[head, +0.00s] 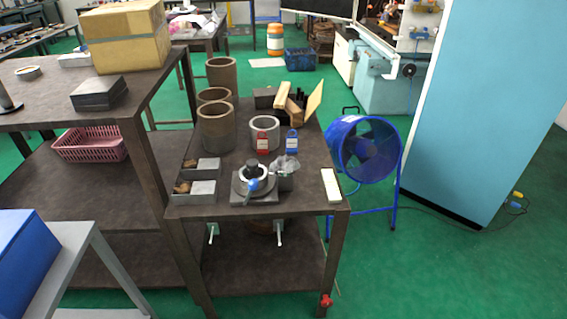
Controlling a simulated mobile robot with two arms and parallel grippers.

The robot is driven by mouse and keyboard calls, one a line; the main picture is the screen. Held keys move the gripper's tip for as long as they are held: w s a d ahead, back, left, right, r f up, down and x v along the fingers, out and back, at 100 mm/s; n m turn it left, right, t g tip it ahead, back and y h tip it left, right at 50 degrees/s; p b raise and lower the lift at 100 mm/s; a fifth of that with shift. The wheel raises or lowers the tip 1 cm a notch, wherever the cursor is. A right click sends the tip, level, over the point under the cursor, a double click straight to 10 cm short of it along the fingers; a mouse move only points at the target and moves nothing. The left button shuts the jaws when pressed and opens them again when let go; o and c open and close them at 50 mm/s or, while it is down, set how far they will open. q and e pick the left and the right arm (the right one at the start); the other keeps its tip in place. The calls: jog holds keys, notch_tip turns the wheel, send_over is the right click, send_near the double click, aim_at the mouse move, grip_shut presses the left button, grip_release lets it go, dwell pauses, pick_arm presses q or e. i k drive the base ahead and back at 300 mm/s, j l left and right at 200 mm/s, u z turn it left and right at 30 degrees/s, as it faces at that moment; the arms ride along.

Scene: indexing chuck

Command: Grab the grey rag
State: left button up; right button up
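Neither of my grippers shows in the head view.
A blue fan (367,150) stands to the right. Green floor is clear at lower right.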

aim_at(285, 163)
jog(key=i+l+u, duration=0.1)
jog(key=l, duration=0.25)
jog(key=i+l+u, duration=0.1)
jog(key=i+l, duration=0.2)
jog(key=i+l+u, duration=0.15)
jog(key=l, duration=0.25)
jog(key=i+l+u, duration=0.1)
jog(key=l, duration=0.25)
jog(key=i, duration=0.05)
